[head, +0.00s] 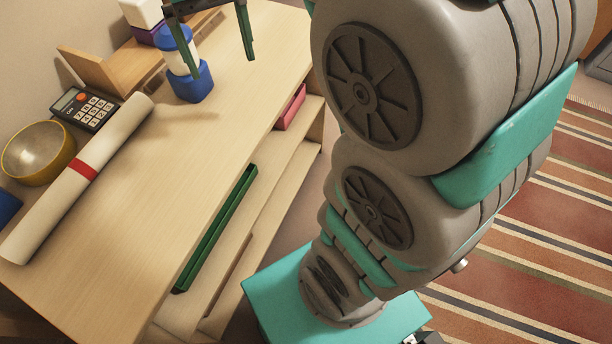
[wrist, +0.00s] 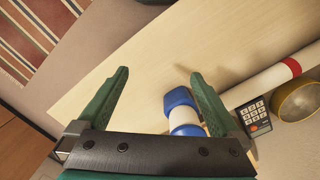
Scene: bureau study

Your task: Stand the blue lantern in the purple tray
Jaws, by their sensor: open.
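The blue lantern (head: 190,88) stands on the desk, with a blue lower part, a white middle and a blue top. One finger of my gripper (head: 222,65) partly covers it in the head view. In the wrist view the lantern (wrist: 180,98) is beside the right finger, partly hidden by it. My gripper (wrist: 158,75) is open, with nothing between its fingers. A purple item (head: 151,36) with a white block on it is at the back of the desk, partly cut off; I cannot tell whether it is the tray.
A wooden stand (head: 105,72) is left of the lantern. A calculator (head: 84,108), a rolled paper with a red band (head: 120,128) and a yellowish bowl (head: 38,152) lie along the wall side. Green (head: 215,230) and pink (head: 290,108) items are below the desktop. The front desktop is clear.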

